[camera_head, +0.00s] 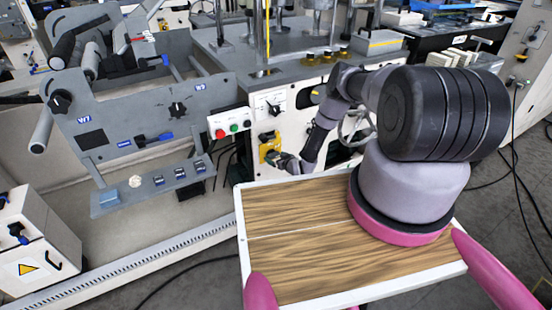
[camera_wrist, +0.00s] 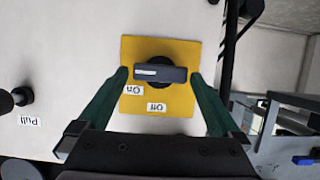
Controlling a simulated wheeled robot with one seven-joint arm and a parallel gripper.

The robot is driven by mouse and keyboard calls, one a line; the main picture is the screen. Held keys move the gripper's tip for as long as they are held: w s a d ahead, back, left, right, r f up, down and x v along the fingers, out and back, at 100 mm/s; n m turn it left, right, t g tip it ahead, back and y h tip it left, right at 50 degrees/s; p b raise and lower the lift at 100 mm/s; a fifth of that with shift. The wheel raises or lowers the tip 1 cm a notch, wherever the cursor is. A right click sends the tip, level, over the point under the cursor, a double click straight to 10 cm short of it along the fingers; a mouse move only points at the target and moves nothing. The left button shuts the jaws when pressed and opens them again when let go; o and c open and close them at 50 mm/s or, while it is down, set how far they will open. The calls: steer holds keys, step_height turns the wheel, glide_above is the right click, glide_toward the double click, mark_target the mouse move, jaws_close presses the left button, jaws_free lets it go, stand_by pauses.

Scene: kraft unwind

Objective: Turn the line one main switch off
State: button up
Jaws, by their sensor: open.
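The main switch is a dark knob with a grey bar handle (camera_wrist: 172,74) on a yellow plate (camera_wrist: 186,48). In the wrist view the handle lies crosswise, its white mark at the left end, nearer the "On" label (camera_wrist: 133,90) than the "Off" label (camera_wrist: 157,106). Both labels appear upside down. My gripper (camera_wrist: 160,77) is open, its green fingers on either side of the handle's ends; whether they touch it I cannot tell. In the head view the yellow plate (camera_head: 268,142) is on the white machine front, with my gripper (camera_head: 277,158) at it, partly hiding it.
A red-and-green button box (camera_head: 230,123) and a dial (camera_head: 268,104) are close above the plate. A black knob by a "Pull" label (camera_wrist: 29,121) is at the left in the wrist view. The grey W7 roller unit (camera_head: 130,110) stands to the left.

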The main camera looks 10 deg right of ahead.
steer(key=shift+w, duration=0.1)
steer(key=c, duration=1.1)
steer(key=shift+a, duration=0.1)
steer(key=shift+c, duration=0.2)
steer(key=n+h, duration=0.2)
steer(key=n, duration=0.1)
steer(key=shift+a+f+t, duration=0.1)
steer(key=shift+a+t, duration=0.15)
steer(key=shift+t, duration=0.15)
steer(key=n, duration=0.1)
steer(key=n+t+h, duration=0.1)
steer(key=n, duration=0.1)
steer(key=shift+a+f+h, duration=0.15)
steer(key=shift+a+h, duration=0.05)
steer(key=shift+h, duration=0.1)
steer(key=n, duration=0.1)
steer(key=n+t+h, duration=0.1)
steer(key=n, duration=0.1)
steer(key=n+t, duration=0.1)
steer(key=shift+s+a+f, duration=0.1)
steer(key=shift+s+f, duration=0.1)
steer(key=shift+f, duration=0.05)
steer(key=shift+f+n+t+h, duration=0.15)
steer(key=shift+n+t+h, duration=0.4)
steer(key=shift+n, duration=1.15)
